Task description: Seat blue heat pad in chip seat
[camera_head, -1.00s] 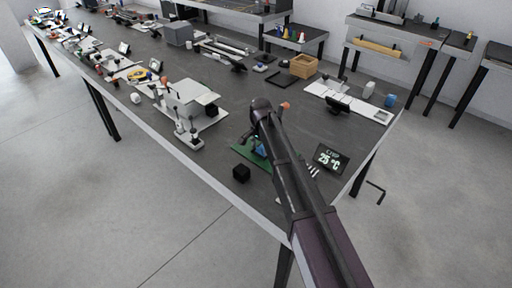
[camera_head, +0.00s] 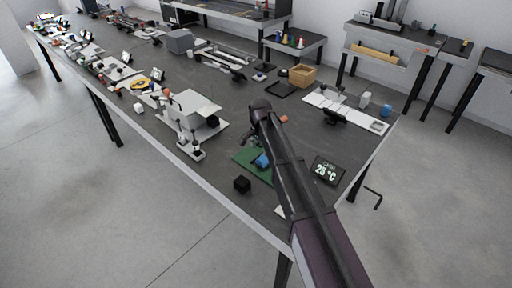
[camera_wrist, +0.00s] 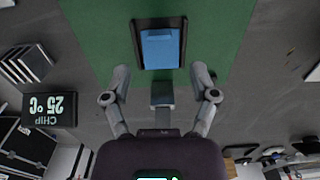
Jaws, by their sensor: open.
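The blue heat pad (camera_wrist: 160,48) lies inside a dark rectangular frame, the chip seat (camera_wrist: 138,60), in the wrist view. It looks flat within the frame, but I cannot tell whether it is fully down. The seat stands on a green board (camera_wrist: 100,30). The pad also shows in the head view (camera_head: 262,161), partly hidden by my arm. My gripper (camera_wrist: 160,75) is open and empty, with its fingertips apart on either side just short of the seat, not touching the pad.
A display (camera_head: 326,171) reading 25 °C stands right of the board. A black cube (camera_head: 242,184) lies near the table's front edge. A white device (camera_head: 196,112) stands to the left.

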